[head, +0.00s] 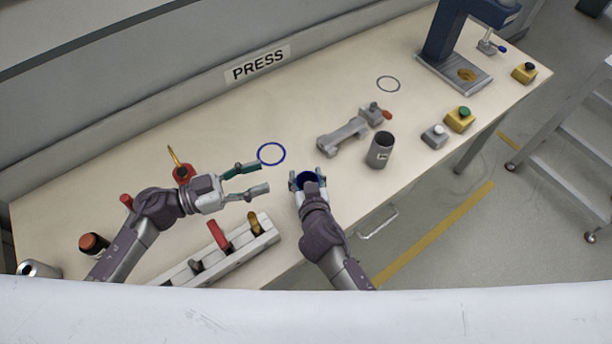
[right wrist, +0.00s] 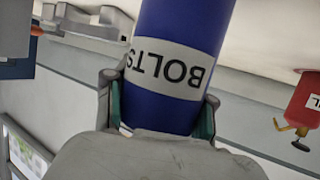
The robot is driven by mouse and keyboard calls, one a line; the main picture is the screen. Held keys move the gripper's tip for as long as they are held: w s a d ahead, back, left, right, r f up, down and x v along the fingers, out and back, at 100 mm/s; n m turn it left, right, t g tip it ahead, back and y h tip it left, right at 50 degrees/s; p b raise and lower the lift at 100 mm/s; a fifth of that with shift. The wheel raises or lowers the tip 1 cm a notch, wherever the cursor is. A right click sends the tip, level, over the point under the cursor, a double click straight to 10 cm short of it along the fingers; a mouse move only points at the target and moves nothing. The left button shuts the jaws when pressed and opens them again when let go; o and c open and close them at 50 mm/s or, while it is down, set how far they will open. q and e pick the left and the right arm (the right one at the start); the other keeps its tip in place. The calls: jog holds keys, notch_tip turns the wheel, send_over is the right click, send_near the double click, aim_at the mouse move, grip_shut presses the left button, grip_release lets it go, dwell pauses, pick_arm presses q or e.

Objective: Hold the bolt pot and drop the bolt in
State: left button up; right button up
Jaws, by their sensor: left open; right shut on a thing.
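The bolt pot (head: 308,180) is a blue cylinder, its open top facing up in the head view. In the right wrist view the pot (right wrist: 178,65) bears a white BOLTS label. My right gripper (head: 306,177) is shut on the pot, with a finger on either side; it also shows in the right wrist view (right wrist: 160,112). My left gripper (head: 261,178) is open and empty, left of the pot, over the table. I cannot make out a bolt in either view, and the pot's inside is too dark to read.
A blue ring mark (head: 271,154) is on the table (head: 200,120). A grey vise (head: 345,135) and grey cup (head: 380,150) stand to the right. A tool rack (head: 205,266) lies in front; a red oil can (head: 183,173) stands behind my left arm. A press (head: 450,45) stands far right.

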jog(key=o, duration=1.2)
